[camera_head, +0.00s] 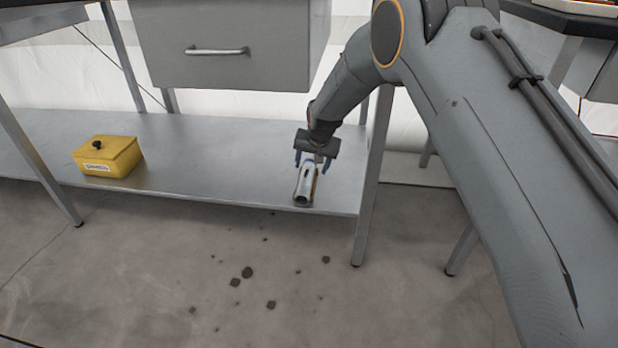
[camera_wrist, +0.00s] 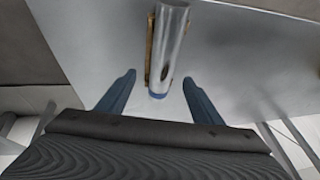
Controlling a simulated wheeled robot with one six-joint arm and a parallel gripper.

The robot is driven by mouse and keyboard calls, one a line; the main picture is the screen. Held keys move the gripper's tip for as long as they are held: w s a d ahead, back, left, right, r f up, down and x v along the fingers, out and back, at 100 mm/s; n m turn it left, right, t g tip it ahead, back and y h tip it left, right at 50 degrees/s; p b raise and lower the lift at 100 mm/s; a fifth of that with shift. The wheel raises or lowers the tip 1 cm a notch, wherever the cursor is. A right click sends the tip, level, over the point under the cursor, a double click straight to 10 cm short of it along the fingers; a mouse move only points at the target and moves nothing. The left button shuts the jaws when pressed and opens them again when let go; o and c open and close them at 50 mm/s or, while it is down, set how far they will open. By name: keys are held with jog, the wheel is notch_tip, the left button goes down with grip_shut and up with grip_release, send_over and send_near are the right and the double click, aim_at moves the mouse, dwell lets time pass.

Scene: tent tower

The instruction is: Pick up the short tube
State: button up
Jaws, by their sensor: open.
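The short tube (camera_head: 306,184) is a silvery-white cylinder lying on the low metal shelf (camera_head: 215,165), near its front right corner. Its dark open end faces the front. My gripper (camera_head: 312,164) is at the tube's rear end, with blue fingers apart. In the wrist view the gripper fingers (camera_wrist: 158,93) stand on either side of the tube's near end, with gaps on both sides.
A yellow box (camera_head: 109,156) with a black knob sits on the shelf at the left. A grey drawer unit (camera_head: 225,45) hangs above the shelf. A table leg (camera_head: 374,175) stands just right of the tube. The shelf between box and tube is clear.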

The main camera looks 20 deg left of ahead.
aim_at(307, 175)
jog(key=shift+w+a+f+b, duration=0.1)
jog(key=shift+a+f+b, duration=0.2)
jog(key=shift+f, duration=0.25)
jog(key=shift+a+f+b, duration=0.15)
jog(key=shift+a+f, duration=0.15)
jog(key=shift+f, duration=0.25)
jog(key=b+x, duration=0.1)
jog(key=x, duration=0.1)
jog(key=b+x, duration=0.1)
jog(key=x, duration=0.1)
jog(key=shift+s+d+f+b, duration=0.15)
jog(key=shift+s+b, duration=0.15)
jog(key=shift+b, duration=0.05)
jog(key=shift+w+f, duration=0.15)
jog(key=shift+f, duration=0.2)
jog(key=shift+r, duration=0.1)
jog(key=c, duration=1.4)
jog(key=shift+r, duration=0.15)
